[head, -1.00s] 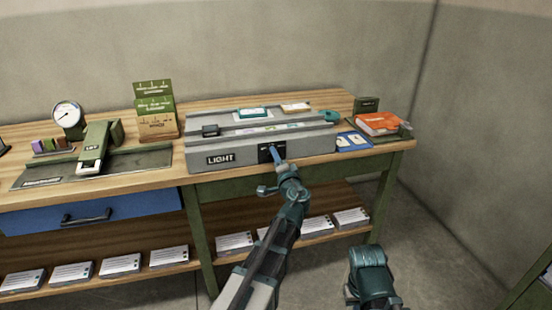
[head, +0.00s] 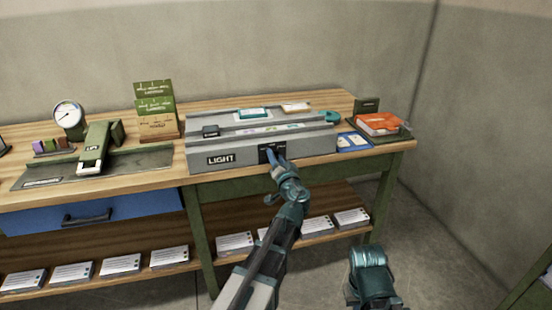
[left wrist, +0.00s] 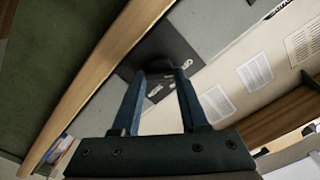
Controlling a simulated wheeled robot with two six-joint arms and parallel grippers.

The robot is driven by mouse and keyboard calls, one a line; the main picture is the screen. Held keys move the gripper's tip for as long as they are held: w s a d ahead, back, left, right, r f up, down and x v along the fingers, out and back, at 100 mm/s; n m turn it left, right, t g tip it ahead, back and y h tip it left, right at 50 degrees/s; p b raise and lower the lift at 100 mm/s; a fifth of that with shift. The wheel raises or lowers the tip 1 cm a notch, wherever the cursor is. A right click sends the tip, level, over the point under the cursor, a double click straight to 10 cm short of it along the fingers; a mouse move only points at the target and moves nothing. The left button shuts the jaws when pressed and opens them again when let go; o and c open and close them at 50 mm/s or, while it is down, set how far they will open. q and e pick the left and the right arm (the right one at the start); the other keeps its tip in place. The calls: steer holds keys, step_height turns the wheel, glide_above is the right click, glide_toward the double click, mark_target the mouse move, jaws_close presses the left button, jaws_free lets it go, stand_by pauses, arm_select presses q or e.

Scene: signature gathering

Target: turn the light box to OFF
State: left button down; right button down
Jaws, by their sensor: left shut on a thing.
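The grey light box (head: 222,160), marked LIGHT, sits on the workbench in the head view. Its black switch panel (head: 263,151) is on the front face, right of that label. The panel (left wrist: 181,55) also shows in the left wrist view, with a dark rounded knob (left wrist: 154,70) on it. My left gripper (head: 275,152) is at the panel, its blue fingers (left wrist: 160,72) on either side of the knob and shut on it. The small panel lettering is too blurred to read. My right arm shows at the lower right in the head view; its fingertips do not.
The wooden workbench (head: 160,181) has a stapler-like press (head: 97,148), a dial gauge (head: 68,115) and a green card holder (head: 156,116) on the left. An orange book (head: 378,123) and blue cards (head: 353,141) lie right of the box.

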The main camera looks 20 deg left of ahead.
stand_by(0.4)
arm_select(q)
steer(key=shift+c, duration=2.2)
jaws_free()
steer(key=shift+s, duration=0.1)
steer(key=v, duration=1.3)
steer(key=shift+s+d, duration=0.2)
steer(key=shift+d, duration=0.1)
